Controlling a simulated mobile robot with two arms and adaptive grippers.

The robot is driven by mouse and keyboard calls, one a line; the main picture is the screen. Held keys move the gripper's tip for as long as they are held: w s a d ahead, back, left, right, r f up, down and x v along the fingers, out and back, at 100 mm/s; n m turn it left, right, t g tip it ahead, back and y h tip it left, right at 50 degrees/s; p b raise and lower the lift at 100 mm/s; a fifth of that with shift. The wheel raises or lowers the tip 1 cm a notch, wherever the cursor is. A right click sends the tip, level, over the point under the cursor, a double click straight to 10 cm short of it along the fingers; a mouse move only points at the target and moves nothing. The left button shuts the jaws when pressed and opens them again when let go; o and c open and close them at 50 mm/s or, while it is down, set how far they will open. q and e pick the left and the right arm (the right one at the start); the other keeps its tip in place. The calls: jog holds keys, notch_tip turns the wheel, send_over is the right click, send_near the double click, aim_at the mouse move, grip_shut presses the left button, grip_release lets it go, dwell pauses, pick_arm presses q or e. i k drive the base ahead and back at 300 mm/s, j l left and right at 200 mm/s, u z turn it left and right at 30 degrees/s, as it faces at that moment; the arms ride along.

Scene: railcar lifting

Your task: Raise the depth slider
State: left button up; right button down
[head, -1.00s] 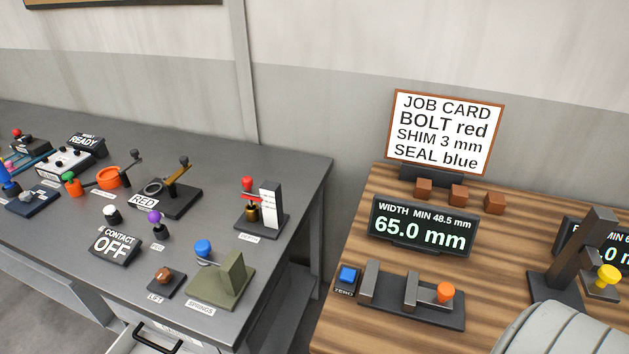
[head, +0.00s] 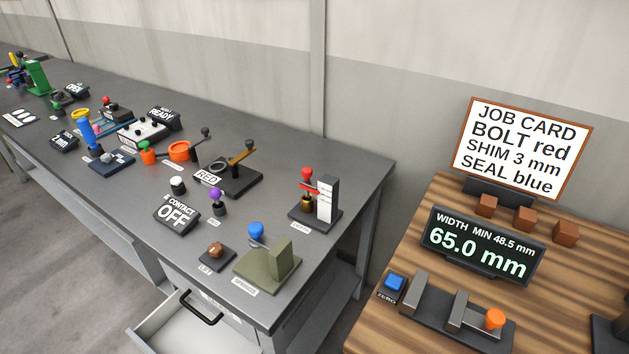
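The depth slider (head: 306,175) has a red knob and stands on a dark base near the right end of the grey bench. A brass-coloured piece sits below the knob. A white upright scale (head: 328,199) with marks stands beside it, and a small label lies at the base's front edge. The knob appears near the upper part of the scale. Neither of my grippers shows in the head view.
The grey bench (head: 360,162) also holds a green springs block (head: 270,264), a CONTACT OFF sign (head: 176,213) and several levers. An open drawer (head: 165,335) juts out below. A wooden table (head: 415,262) stands right, with a WIDTH display (head: 480,248) and job card (head: 520,150). A gap separates the two.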

aim_at(308, 183)
jog(key=i+j+z, duration=0.1)
jog(key=j, duration=0.3)
jog(key=i+j+z, duration=0.15)
jog(key=j, duration=0.25)
jog(key=j+z, duration=0.1)
jog(key=j, duration=0.35)
